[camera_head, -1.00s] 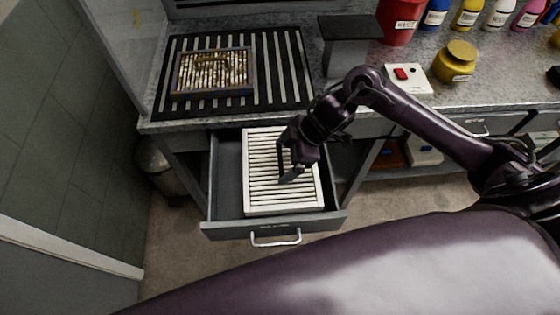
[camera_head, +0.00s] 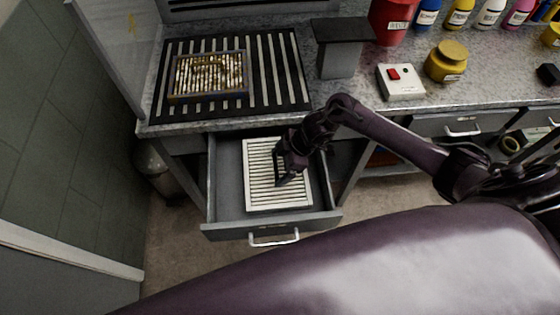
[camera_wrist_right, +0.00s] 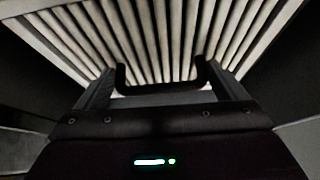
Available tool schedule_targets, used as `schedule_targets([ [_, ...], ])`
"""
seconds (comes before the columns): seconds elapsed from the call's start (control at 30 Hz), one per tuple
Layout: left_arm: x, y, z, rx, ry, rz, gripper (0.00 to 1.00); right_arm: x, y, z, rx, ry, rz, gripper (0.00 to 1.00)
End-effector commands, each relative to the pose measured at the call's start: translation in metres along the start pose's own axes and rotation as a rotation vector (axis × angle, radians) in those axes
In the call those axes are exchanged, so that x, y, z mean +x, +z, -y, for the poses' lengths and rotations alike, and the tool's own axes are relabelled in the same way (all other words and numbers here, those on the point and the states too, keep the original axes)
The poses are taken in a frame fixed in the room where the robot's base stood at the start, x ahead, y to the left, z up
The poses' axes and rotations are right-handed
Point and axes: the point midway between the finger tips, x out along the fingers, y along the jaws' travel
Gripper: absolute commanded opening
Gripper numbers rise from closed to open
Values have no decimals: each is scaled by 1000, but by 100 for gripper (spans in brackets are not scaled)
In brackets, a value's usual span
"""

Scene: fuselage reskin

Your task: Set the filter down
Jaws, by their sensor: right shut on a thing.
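A clean white slatted filter (camera_head: 262,190) lies flat inside the open drawer (camera_head: 228,180) below the bench. It fills the top of the wrist view as pale slats (camera_wrist_right: 150,35). My right gripper (camera_head: 283,178) reaches down over the filter's right half and is shut on it. I cannot tell whether the filter's underside touches the drawer floor. A second, dirty brown filter (camera_head: 208,76) lies on the black striped grate on the bench. My left gripper is out of view.
The striped grate (camera_head: 285,75) covers the bench's left end. A grey stand (camera_head: 339,62), a red-button box (camera_head: 401,82), a yellow jar (camera_head: 446,62), a red bucket (camera_head: 392,22) and bottles stand to the right. The drawer's front edge and handle (camera_head: 273,241) stick out over the floor.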

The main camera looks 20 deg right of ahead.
Motion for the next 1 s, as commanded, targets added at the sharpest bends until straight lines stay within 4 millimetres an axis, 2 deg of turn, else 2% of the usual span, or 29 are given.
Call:
schedule_targets([
  [0.23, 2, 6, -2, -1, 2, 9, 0, 2, 1, -1, 0, 2, -1, 41],
  [0.27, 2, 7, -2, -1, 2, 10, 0, 2, 2, 0, 1, 0, 0, 92],
  [0.33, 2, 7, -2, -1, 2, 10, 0, 2, 1, 0, 0, 0, 0, 100],
  [0.53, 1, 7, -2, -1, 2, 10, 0, 1, 1, 0, 1, 1, 0, 100],
  [0.67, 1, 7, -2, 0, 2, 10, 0, -7, 1, -1, 1, 3, 1, 100],
  [0.77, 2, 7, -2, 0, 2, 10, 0, -22, 2, -1, 0, 4, 2, 100],
  [1.0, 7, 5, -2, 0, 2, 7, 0, -73, 2, -1, -1, 4, 2, 100],
])
